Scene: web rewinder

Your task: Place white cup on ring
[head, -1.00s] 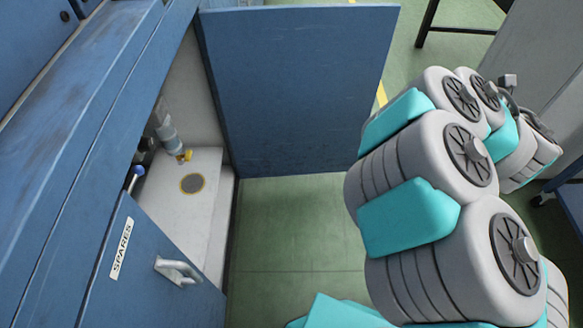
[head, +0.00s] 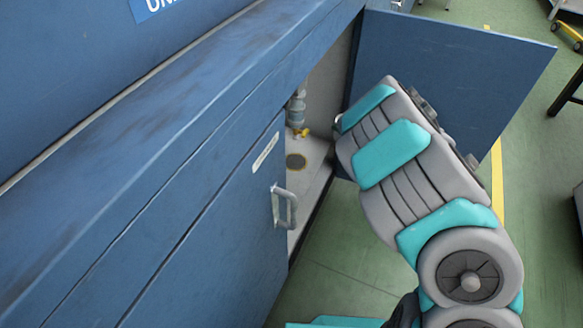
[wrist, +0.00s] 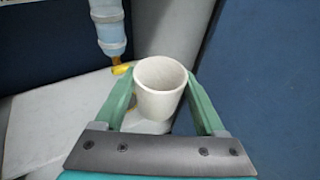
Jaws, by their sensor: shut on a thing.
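A white cup (wrist: 160,88) is held upright between the two green fingers of my gripper (wrist: 160,95) in the wrist view. The gripper is shut on it. In the head view my arm hides the gripper and the cup. The ring (head: 295,161) shows in the head view as a dark round mark with a yellowish edge on the white cabinet floor, below a bottle. The cup appears in front of a grey-white upright surface, to the right of the bottle.
A clear bluish bottle with a yellow tap (head: 298,112) hangs inside the cabinet; it also shows in the wrist view (wrist: 110,35). An open blue door (head: 440,75) stands on the right. Another blue door with a handle (head: 284,205) covers the cabinet's near part.

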